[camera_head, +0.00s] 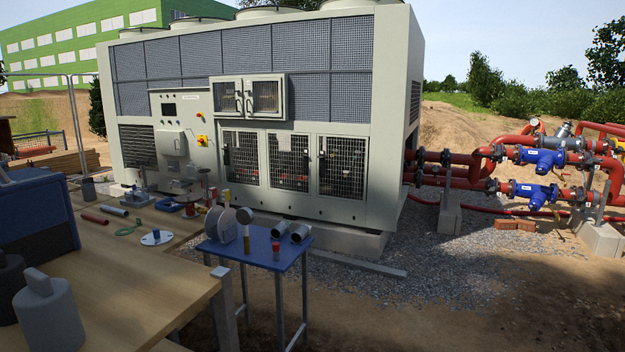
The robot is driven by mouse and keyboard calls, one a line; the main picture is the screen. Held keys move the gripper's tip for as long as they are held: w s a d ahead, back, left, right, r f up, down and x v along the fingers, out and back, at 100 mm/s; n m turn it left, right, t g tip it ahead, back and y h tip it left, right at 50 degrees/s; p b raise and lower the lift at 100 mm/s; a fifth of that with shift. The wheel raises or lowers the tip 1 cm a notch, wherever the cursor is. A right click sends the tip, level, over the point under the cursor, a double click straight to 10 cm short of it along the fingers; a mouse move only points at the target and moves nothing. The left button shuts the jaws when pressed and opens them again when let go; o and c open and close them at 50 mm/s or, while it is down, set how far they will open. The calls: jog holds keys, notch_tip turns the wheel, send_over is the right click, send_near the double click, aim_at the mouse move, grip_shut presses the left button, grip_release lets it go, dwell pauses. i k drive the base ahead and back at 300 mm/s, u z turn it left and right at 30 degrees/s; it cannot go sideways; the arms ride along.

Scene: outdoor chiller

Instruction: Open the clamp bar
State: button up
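I cannot pick out the clamp bar for certain at this size. A small grey metal fixture (138,198) stands on the far part of the wooden workbench (135,285). A second grey device on a blue base (184,200) stands to its right. The large pale chiller (385,100) stands behind, with a control panel (183,130) and mesh doors (288,162) on its front. A double-windowed box (248,97) with dark handles is mounted above the mesh doors; its windows look shut. My gripper is not in view.
A small blue table (262,262) holds grey discs (226,225), dark cylinders and red-capped items. Grey weights (48,310) and a dark blue box (38,215) occupy the bench's left side. Red pipes with blue valves (540,158) stand at right. Open gravel and dirt lie in the right foreground.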

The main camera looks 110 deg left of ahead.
aim_at(135, 189)
jog(key=u, duration=0.2)
jog(key=k, duration=0.15)
jog(key=u, duration=3.1)
jog(key=k, duration=0.7)
jog(key=i, duration=0.2)
jog(key=u, duration=0.05)
